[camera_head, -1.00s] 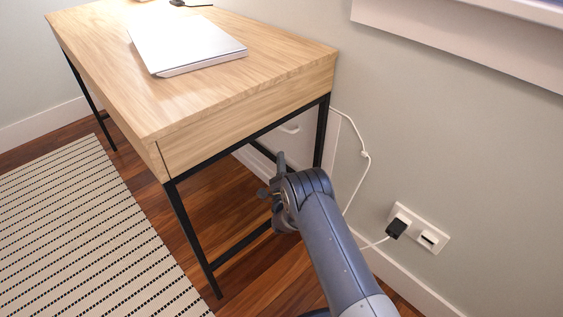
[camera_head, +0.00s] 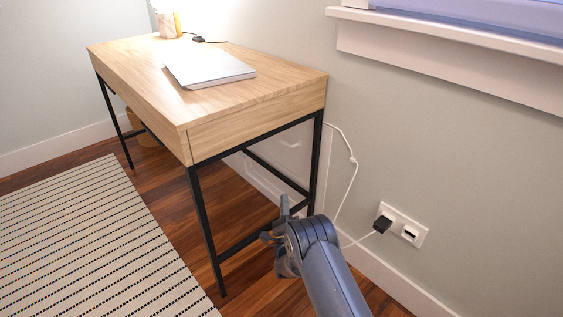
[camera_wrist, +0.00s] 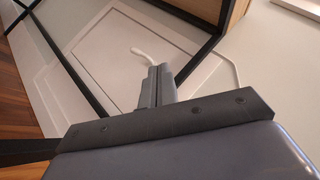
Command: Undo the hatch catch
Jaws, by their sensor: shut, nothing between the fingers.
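The hatch is a white panel set in the wall behind the desk frame; it fills the upper left of the wrist view (camera_wrist: 92,72) and is partly visible under the desk in the head view (camera_head: 290,160). Its catch, a small white lever (camera_wrist: 143,55), sticks out from the panel in the wrist view. My gripper (camera_wrist: 160,70) is shut and empty. In the wrist view its fingertips appear just below and right of the lever's end; whether they touch it I cannot tell. In the head view my gripper (camera_head: 274,222) is beside the desk's near end.
The wooden desk (camera_head: 257,134) has black metal legs and bars; one bar (camera_wrist: 65,60) crosses in front of the hatch. A laptop lies on top. A white cable (camera_head: 349,185) runs down the wall to a socket (camera_head: 402,226). A striped rug (camera_head: 90,240) lies left.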

